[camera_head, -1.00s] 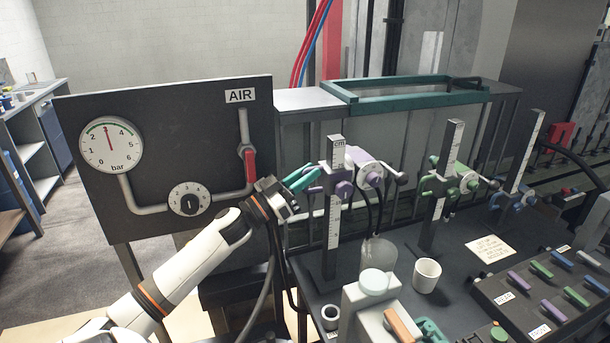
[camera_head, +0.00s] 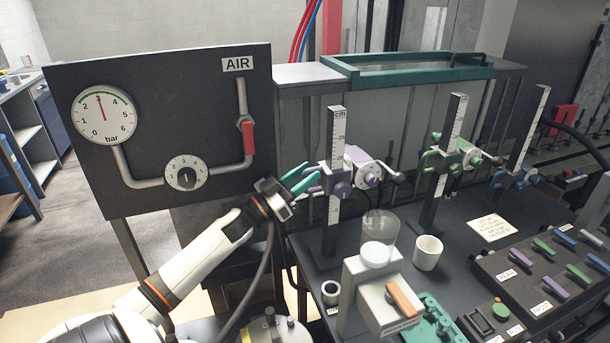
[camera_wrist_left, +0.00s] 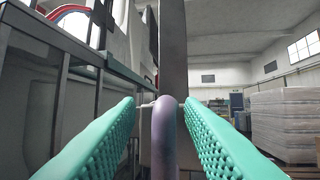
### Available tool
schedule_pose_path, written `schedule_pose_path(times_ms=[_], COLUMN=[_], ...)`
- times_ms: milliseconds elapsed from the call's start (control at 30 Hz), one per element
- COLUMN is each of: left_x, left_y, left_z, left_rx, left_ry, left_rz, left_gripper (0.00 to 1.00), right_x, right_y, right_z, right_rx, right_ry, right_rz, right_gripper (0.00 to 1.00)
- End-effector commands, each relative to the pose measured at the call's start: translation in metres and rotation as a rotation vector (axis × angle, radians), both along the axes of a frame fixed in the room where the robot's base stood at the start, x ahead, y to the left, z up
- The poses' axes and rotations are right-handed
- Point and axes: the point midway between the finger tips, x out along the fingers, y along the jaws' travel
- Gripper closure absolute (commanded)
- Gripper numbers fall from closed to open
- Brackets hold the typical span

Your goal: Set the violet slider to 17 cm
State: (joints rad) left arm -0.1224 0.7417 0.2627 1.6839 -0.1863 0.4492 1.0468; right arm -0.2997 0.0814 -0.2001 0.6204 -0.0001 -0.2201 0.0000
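The violet slider (camera_head: 341,188) is a clamp with knobs on the leftmost upright post, which carries a white cm scale (camera_head: 337,130). Its setting is too small to read. My left gripper (camera_head: 313,177) is just left of the slider with teal fingers pointing at it. In the left wrist view the fingers (camera_wrist_left: 165,130) are apart, and a rounded violet part of the slider (camera_wrist_left: 165,140) shows between them. Neither finger visibly touches it. The post (camera_wrist_left: 173,50) rises behind. My right gripper is not in view.
A panel with an air gauge (camera_head: 104,115) and red lever (camera_head: 248,138) stands behind my left arm. Green (camera_head: 447,160) and blue (camera_head: 520,178) sliders stand on posts to the right. A glass cylinder (camera_head: 380,228), white cup (camera_head: 427,253) and button box (camera_head: 535,283) are on the bench.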

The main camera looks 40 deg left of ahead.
Motion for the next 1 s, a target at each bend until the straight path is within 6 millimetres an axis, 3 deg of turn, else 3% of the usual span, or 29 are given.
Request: schedule_pose_path(times_ms=[367,800,1000], left_x=[-0.006,-0.079,-0.102], left_y=[0.000,0.022,0.029], left_z=[-0.003,-0.036,-0.044], left_rx=[-0.001,-0.002,-0.001], left_ry=[-0.002,0.002,-0.001], left_rz=[-0.005,-0.002,-0.003], left_gripper=[0.66,0.66,0.66], right_x=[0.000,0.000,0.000], right_y=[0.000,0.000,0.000], right_z=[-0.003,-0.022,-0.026], right_rx=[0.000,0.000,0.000], right_ry=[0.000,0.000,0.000], right_rz=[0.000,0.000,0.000], right_gripper=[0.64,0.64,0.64])
